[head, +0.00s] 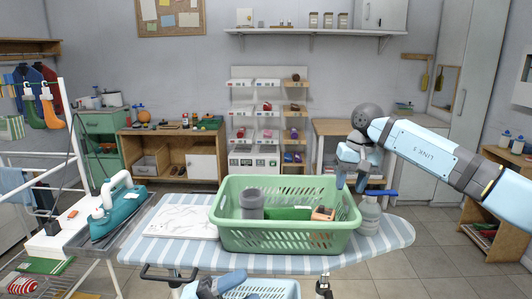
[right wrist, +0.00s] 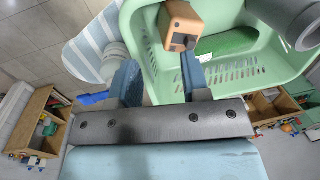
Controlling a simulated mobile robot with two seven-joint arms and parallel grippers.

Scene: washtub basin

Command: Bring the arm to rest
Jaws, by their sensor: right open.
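My right arm comes in from the right in the head view. Its gripper (head: 351,181) is over the right end of a green basket (head: 285,238). The gripper is open, and its two blue fingers (right wrist: 158,78) show apart in the right wrist view with nothing held between them. An orange-brown block (right wrist: 183,24) lies in the basket just beyond the fingertips in that view.
The basket stands on a striped ironing board (head: 395,236) and holds a grey cup (head: 251,206) and a green item. A clear bottle with a blue top (head: 369,215) stands close to its right. A teal iron (head: 117,212) is at left. Floor shows at right.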

